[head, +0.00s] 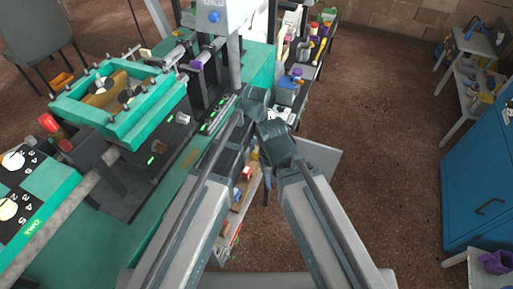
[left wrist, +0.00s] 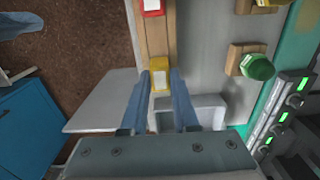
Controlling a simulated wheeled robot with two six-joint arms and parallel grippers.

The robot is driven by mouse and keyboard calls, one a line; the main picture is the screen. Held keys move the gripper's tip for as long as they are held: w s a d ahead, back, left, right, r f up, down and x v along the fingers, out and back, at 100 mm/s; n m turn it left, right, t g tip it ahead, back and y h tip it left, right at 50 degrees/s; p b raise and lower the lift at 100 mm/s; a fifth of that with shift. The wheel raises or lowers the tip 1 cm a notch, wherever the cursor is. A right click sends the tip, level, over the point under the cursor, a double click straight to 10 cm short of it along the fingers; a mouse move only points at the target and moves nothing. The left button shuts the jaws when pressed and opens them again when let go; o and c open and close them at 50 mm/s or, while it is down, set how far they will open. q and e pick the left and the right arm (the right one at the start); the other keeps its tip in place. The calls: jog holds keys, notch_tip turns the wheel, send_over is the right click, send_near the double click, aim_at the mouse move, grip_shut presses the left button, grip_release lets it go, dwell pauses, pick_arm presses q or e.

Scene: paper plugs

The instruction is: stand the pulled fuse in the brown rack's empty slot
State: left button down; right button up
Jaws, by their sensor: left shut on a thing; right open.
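The brown rack (left wrist: 154,38) is a narrow strip at the top middle of the left wrist view. A red fuse (left wrist: 152,8) with a pale top stands in it. My left gripper (left wrist: 162,78) is shut on a yellow fuse (left wrist: 160,75) over the rack's near end in that view. I cannot tell whether the fuse is seated or just above the rack, and the slot under it is hidden. In the head view the rack is partly hidden by my arms; the red fuse (head: 247,173) shows between them. My right gripper (head: 268,180) is open and empty, its fingers mostly hidden.
A green knob (left wrist: 258,67) on a brown block stands beside the rack. A pale open bin (left wrist: 205,108) lies close to my left fingers. A pale panel (head: 322,160) juts out over the floor. The green bench (head: 60,235) holds machines with lit green indicators.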

aim_at(256, 150)
pick_arm(q)
jog(key=c, duration=0.6)
grip_release()
jog(key=shift+r+p, duration=3.55)
pick_arm(e)
notch_tip(256, 150, up, 7)
